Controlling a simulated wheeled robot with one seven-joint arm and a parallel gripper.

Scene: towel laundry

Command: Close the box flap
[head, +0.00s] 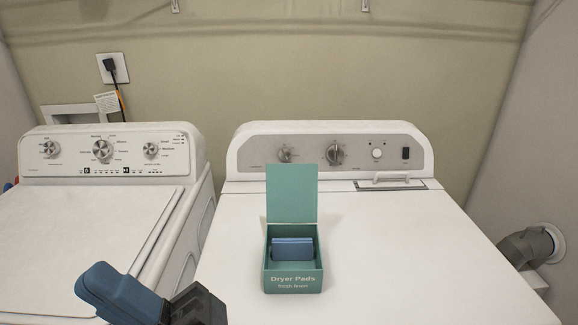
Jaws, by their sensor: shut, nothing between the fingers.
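The teal box (293,283) stands upright on the dryer top, with "Dryer Pads" printed on its front. Its flap (292,194) is at the back edge and stands straight up, so the box is open. Blue pads (292,249) show inside it. My dark gripper (205,305) is at the bottom edge of the head view, to the left of the box and apart from it. It is shut and holds nothing. Its lower part is cut off by the picture edge.
The white dryer top (400,260) is clear around the box. Its control panel (330,152) rises behind the flap. A white washer (85,225) stands on the left with a gap between. A vent pipe (527,246) is on the right by the wall.

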